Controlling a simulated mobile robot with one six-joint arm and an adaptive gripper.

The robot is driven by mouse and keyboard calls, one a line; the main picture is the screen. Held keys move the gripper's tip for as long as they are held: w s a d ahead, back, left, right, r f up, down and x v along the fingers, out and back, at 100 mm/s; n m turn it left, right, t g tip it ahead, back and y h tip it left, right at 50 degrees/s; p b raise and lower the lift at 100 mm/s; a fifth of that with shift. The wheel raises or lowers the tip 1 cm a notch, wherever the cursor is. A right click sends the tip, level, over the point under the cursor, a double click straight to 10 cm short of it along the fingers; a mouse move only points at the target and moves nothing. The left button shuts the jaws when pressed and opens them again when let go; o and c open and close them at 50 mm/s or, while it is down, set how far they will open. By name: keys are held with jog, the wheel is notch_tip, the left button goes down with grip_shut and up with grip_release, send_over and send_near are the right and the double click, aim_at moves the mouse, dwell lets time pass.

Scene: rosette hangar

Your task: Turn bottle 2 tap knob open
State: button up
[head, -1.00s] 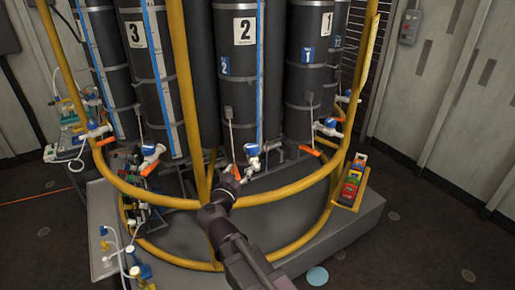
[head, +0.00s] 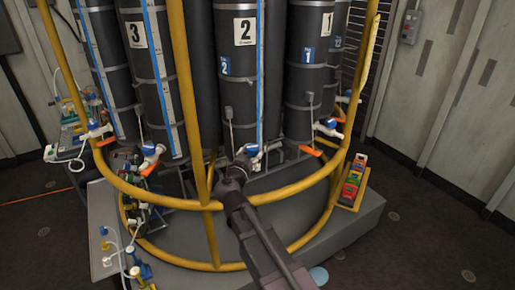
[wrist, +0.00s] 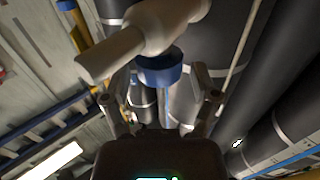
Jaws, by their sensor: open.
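Bottle 2 (head: 240,85) is a tall dark cylinder with a white "2" label, standing in the middle of the rack in the head view. Its white tap with a blue knob (head: 252,149) is low on its front, partly hidden by my gripper (head: 241,163). In the wrist view the blue knob (wrist: 160,70) hangs from the white tap body (wrist: 150,32). My gripper (wrist: 159,100) is open, with one finger on each side below the knob. The knob lines up with the gap between the fingertips; I cannot tell whether they touch it.
Yellow guard rails (head: 290,190) curve around the bottles, and my arm reaches over the front one. Bottle 1 (head: 302,60) and bottle 3 (head: 160,85) stand on either side with similar taps. A tray of coloured items (head: 352,182) is at the right.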

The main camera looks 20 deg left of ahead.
aim_at(255, 147)
jog(key=shift+w, duration=2.05)
jog(key=c, duration=0.9)
jog(key=shift+o, duration=0.2)
jog(key=shift+d, duration=0.3)
jog(key=shift+a, duration=0.2)
jog(key=shift+c, duration=0.3)
